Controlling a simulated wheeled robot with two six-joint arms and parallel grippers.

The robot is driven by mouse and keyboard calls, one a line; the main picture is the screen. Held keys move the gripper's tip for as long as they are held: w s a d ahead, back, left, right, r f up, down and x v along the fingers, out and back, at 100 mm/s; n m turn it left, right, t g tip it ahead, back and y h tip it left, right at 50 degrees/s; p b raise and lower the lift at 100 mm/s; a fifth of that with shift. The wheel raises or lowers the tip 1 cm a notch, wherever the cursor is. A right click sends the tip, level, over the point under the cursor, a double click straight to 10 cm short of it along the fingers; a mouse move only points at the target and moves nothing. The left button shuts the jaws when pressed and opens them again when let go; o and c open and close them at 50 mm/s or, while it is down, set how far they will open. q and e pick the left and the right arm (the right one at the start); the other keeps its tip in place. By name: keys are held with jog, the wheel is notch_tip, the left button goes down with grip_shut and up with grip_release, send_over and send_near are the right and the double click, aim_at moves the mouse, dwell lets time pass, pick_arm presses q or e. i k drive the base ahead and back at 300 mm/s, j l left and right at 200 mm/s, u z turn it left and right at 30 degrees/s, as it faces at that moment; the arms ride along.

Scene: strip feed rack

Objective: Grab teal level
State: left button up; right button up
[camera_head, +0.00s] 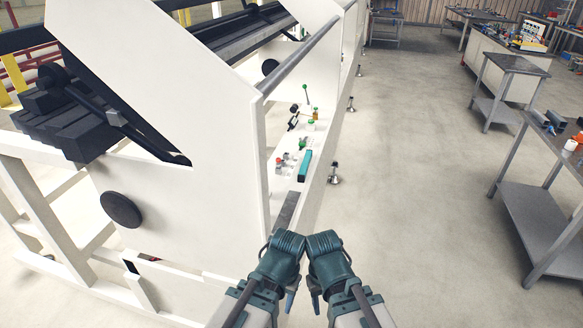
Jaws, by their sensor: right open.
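The teal level (305,165) is a short teal bar lying on the narrow white ledge along the machine's side, near its outer edge. My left gripper (290,298) and my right gripper (316,301) hang side by side at the bottom middle, below and apart from the level. The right gripper is open and nothing shows in it. The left gripper's jaws are largely hidden by its wrist, so their opening cannot be told.
Small tools and fittings, including a green-handled lever (305,92) and a red-topped piece (279,162), stand around the level on the ledge. The white machine (170,120) fills the left. A grey bench (540,215) stands at right. Open floor (420,180) lies between.

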aim_at(301, 177)
jog(key=l+u, duration=0.1)
jog(key=l, duration=0.25)
jog(key=i+l+z, duration=0.1)
jog(key=i+l, duration=0.55)
jog(key=i, duration=0.25)
jog(key=i+l+z, duration=0.15)
jog(key=i+l, duration=0.15)
jog(key=i, duration=0.15)
jog(key=i+l+z, duration=0.1)
jog(key=i+l, duration=0.15)
jog(key=i, duration=0.2)
